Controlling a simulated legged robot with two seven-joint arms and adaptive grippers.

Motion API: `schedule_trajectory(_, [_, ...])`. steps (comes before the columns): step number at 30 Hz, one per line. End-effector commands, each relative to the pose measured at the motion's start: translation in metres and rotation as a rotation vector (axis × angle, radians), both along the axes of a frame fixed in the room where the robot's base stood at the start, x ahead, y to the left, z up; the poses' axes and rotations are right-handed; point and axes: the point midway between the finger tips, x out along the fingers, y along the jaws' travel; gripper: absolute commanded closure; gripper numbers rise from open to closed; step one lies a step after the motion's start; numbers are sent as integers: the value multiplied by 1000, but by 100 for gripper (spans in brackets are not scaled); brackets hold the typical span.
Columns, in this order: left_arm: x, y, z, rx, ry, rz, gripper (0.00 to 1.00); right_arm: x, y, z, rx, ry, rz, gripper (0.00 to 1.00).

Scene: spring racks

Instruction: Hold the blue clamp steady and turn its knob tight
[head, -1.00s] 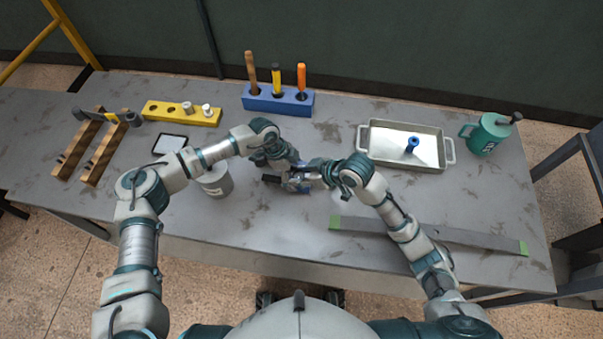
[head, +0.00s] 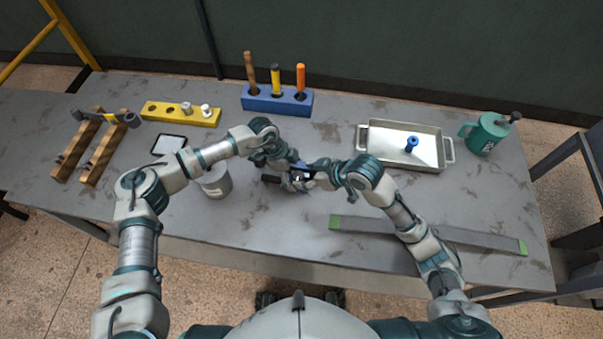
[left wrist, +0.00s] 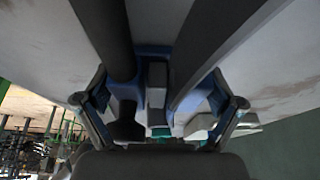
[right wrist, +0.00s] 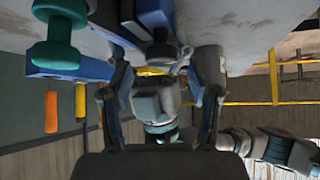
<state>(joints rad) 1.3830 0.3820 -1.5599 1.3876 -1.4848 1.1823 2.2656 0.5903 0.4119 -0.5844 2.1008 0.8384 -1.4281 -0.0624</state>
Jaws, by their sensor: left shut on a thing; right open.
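The blue clamp (head: 300,186) is near the middle of the table, largely hidden by my grippers. My left gripper (head: 286,172) is shut on it from the upper left. In the left wrist view, blue clamp parts (left wrist: 154,88) show between the fingers, with dark bars on both sides. My right gripper (head: 318,170) is open just right of the clamp. In the right wrist view, its fingers (right wrist: 160,95) are apart, and a blue part of the clamp (right wrist: 153,14) shows above them.
A grey can (head: 215,184) stands close to my left forearm. A blue tool block (head: 278,102) is behind, a yellow rack (head: 180,115) at back left. A metal tray (head: 405,165) holding a blue piece (head: 411,144) is right, with a green-ended bar (head: 470,238) in front.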

Motion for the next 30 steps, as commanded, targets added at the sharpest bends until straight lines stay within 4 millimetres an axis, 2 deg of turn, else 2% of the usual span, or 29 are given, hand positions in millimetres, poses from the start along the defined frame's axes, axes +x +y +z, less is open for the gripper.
schedule_trajectory(6, [0,0,-1,0,1,1,67,-18,-31,36,-2,-4,-1,38])
schedule_trajectory(12, [0,0,-1,0,1,1,67,-29,-49,57,-1,-3,-3,38])
schedule_trajectory(25, [0,0,-1,1,2,0,67,-33,-54,63,-1,1,-1,37])
schedule_trajectory(30, [0,0,-1,0,2,-1,67,-24,-46,65,-47,19,57,37])
